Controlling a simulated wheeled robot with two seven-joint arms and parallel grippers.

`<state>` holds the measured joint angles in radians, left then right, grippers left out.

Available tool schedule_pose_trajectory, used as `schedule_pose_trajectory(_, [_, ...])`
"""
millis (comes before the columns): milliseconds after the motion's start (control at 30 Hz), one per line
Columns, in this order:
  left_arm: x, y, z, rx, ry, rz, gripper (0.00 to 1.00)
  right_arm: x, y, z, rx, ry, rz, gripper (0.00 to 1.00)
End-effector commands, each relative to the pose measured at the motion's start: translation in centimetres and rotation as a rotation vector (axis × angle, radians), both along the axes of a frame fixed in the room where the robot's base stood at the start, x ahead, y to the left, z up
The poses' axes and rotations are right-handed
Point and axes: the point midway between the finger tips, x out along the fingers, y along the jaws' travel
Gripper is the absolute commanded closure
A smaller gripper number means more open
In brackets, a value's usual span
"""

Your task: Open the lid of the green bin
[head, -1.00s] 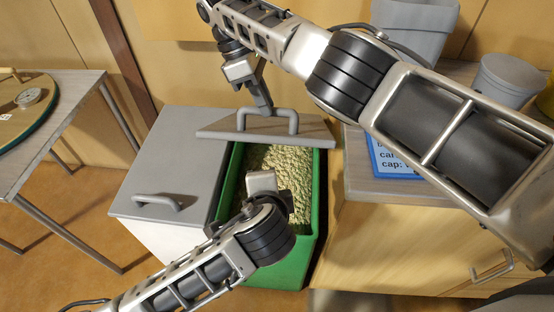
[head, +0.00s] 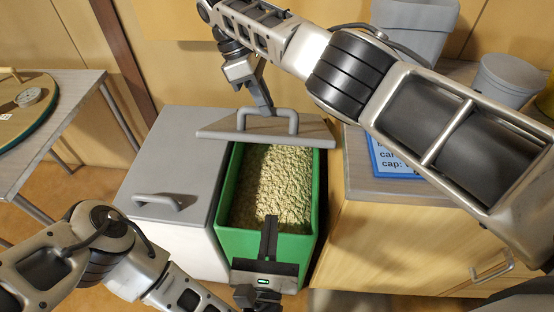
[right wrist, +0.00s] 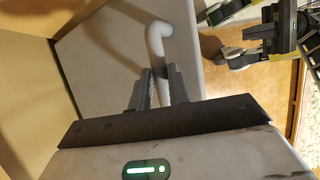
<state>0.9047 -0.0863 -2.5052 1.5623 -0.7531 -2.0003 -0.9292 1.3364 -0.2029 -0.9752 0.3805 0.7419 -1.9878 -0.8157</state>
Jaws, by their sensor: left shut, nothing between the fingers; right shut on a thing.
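The green bin (head: 228,200) stands in the middle of the head view, filled with pale granules (head: 278,185). Its grey lid (head: 312,132) is raised at the back of the bin, leaving the opening uncovered. My right gripper (head: 266,110) is shut on the lid's handle (head: 292,122). In the right wrist view the fingers (right wrist: 160,88) close around the white-looking handle (right wrist: 158,40). My left gripper (head: 270,225) is shut and empty, over the near part of the green bin's opening.
A second bin with a closed grey lid (head: 180,155) and handle stands directly left. A wooden cabinet (head: 400,235) with a blue-edged card (head: 385,160) stands right. A grey tub (head: 415,30) and round container (head: 505,80) sit behind. A table (head: 60,110) is at far left.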

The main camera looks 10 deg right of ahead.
Motion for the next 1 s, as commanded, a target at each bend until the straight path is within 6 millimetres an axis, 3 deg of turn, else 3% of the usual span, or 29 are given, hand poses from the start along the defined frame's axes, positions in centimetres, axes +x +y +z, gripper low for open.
schedule_pose_trajectory(167, [2.1,-0.8,0.5,0.001,-0.011,-0.004,1.0,0.3,-0.5,-0.4,-0.007,-0.013,-0.007,1.0])
schedule_pose_trajectory(533, [9.4,-3.1,1.8,-0.001,-0.006,0.0,1.0,0.3,-0.5,-0.4,-0.007,-0.013,-0.007,1.0])
schedule_pose_trajectory(733, [10.8,-3.5,4.1,0.0,-0.002,-0.001,1.0,0.3,-0.5,-0.4,-0.007,-0.013,-0.007,1.0])
schedule_pose_trajectory(1000, [11.3,-3.7,4.8,0.0,0.002,0.0,1.0,0.3,-0.5,-0.4,-0.007,-0.013,-0.007,1.0])
